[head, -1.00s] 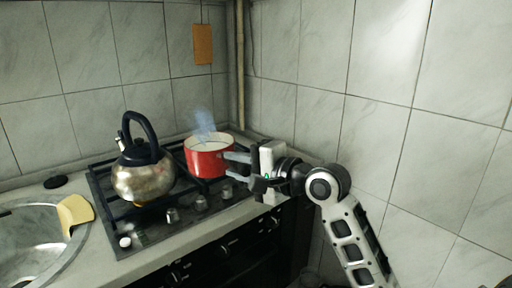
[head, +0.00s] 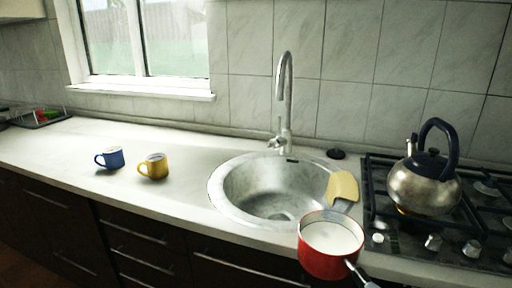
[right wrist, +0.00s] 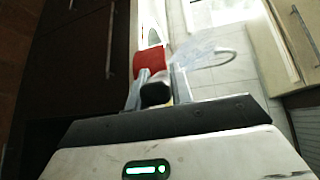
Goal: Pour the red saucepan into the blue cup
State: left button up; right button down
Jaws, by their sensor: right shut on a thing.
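The red saucepan (head: 324,264) holds white liquid and is about upright at the front edge of the counter, by the sink. My right gripper (right wrist: 159,86) is shut on its dark handle; the red pan side also shows beyond the fingers in the right wrist view (right wrist: 148,62). The blue cup (head: 112,158) stands upright on the counter to the left of the sink, well left of the saucepan. Its inside is hard to make out. My left gripper is not in view.
A yellow cup (head: 155,167) stands just right of the blue cup. The sink (head: 235,210) with its tall tap (head: 286,100) lies between cups and stove. A kettle (head: 425,190) sits on the stove. Counter around the cups is clear.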

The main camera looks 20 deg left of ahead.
aim_at(113, 155)
jog(key=i, duration=0.2)
jog(key=u, duration=1.7)
